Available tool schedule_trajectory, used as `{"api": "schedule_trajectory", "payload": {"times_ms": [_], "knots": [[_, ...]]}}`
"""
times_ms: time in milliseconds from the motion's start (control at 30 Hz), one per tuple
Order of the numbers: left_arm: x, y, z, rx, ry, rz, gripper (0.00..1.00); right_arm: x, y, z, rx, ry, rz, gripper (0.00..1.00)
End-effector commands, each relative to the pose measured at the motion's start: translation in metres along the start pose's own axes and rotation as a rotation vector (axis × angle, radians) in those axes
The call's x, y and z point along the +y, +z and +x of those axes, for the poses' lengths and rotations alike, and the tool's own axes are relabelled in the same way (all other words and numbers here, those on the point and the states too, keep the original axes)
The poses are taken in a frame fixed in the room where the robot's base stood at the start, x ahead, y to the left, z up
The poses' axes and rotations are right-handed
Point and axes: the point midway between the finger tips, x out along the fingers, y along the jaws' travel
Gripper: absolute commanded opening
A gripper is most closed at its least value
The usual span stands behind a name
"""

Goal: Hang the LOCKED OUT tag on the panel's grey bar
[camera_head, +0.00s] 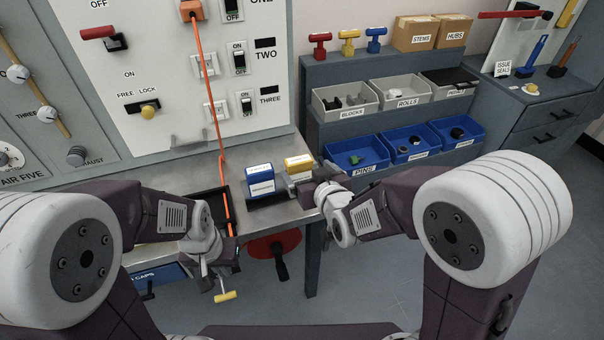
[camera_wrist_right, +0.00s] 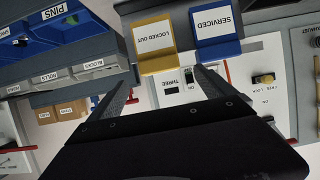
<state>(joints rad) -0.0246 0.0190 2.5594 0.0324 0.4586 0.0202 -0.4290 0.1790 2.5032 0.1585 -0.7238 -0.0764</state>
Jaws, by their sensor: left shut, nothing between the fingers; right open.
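The yellow LOCKED OUT tag (camera_head: 298,164) stands in a dark holder at the right end of the metal bench, beside the blue SERVICED tag (camera_head: 260,178). My right gripper (camera_head: 302,186) is close to the yellow tag. In the right wrist view the open fingers (camera_wrist_right: 161,79) point at the yellow tag (camera_wrist_right: 155,62), with its edge just beyond the tips; the blue tag (camera_wrist_right: 218,47) is to its right. The grey bar (camera_head: 190,141) is low on the panel, empty. My left gripper (camera_head: 213,284) is shut and empty, low at the bench front.
An orange cable (camera_head: 213,110) hangs from the panel to a black tray (camera_head: 208,205). A yellow T-handle (camera_head: 226,296) is just below my left gripper. A red stool-like disc (camera_head: 272,246) is under the bench. Blue bins (camera_head: 355,153) stand on shelves at right.

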Motion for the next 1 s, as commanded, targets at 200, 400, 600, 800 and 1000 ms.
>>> {"api": "schedule_trajectory", "payload": {"times_ms": [200, 400, 600, 800, 1000], "knots": [[0.0, 0.0, 0.002, -0.001, 0.0, 0.0, 0.0, 0.0, 0.0, 0.025, -0.001, 0.001, 0.001, 0.94], [0.0, 0.001, 0.002, -0.001, 0.0, 0.0, 0.0, 0.001, -0.001, 0.045, -0.003, 0.002, 0.001, 0.94], [0.0, 0.001, 0.002, -0.001, 0.0, 0.0, 0.0, 0.0, -0.002, 0.075, -0.001, 0.002, 0.001, 0.94], [0.0, 0.001, 0.002, -0.001, 0.0, 0.0, 0.0, 0.0, -0.002, 0.077, -0.001, 0.001, 0.001, 0.94], [0.0, 0.001, 0.002, -0.001, 0.0, 0.0, 0.0, 0.0, -0.002, 0.077, -0.001, 0.001, 0.001, 0.49]]}}
